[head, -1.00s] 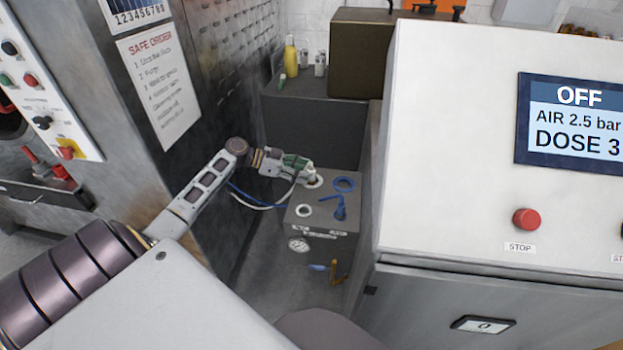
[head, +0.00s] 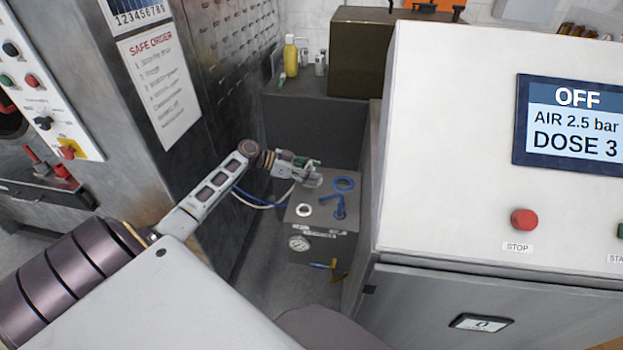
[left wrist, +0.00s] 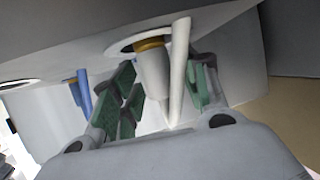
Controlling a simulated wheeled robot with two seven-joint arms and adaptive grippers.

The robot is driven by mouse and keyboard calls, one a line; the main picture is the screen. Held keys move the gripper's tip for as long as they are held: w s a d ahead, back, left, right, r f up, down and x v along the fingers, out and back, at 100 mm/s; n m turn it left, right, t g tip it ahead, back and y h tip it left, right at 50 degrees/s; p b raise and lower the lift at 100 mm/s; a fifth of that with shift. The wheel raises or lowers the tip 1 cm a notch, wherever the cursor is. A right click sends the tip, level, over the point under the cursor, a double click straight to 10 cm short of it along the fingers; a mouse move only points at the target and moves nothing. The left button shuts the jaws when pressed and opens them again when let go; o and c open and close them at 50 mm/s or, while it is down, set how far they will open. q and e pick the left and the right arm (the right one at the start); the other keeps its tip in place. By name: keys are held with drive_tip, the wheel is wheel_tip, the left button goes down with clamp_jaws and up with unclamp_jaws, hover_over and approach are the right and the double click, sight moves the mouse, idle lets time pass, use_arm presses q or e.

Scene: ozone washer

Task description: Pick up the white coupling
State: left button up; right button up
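The white coupling (left wrist: 150,82) is a pale cylinder with a brass-coloured collar, at a white-ringed port (left wrist: 124,45) in the left wrist view. A slim white handle or hose (left wrist: 179,70) stands beside it. My left gripper (left wrist: 165,92) has green-padded fingers, one on each side of the coupling and the white piece. The fingers look spread, with no clear contact. In the head view, my left gripper (head: 308,171) is over the back left of the grey box (head: 325,228) and largely hides the coupling. My right gripper is out of view.
The box top also carries a blue ring (head: 344,184), a blue lever fitting (head: 339,208) and a white ring (head: 303,210). A gauge (head: 299,243) is on its front. The large white console (head: 450,150) stands close on the right, a grey cabinet (head: 215,130) on the left.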

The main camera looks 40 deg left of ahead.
use_arm(q)
clamp_jaws()
drive_tip(key=shift+r, duration=0.75)
wheel_tip(320, 180, up, 7)
drive_tip(key=shift+f+b, duration=0.1)
drive_tip(key=shift+b, duration=0.25)
drive_tip(key=shift+r, duration=0.9)
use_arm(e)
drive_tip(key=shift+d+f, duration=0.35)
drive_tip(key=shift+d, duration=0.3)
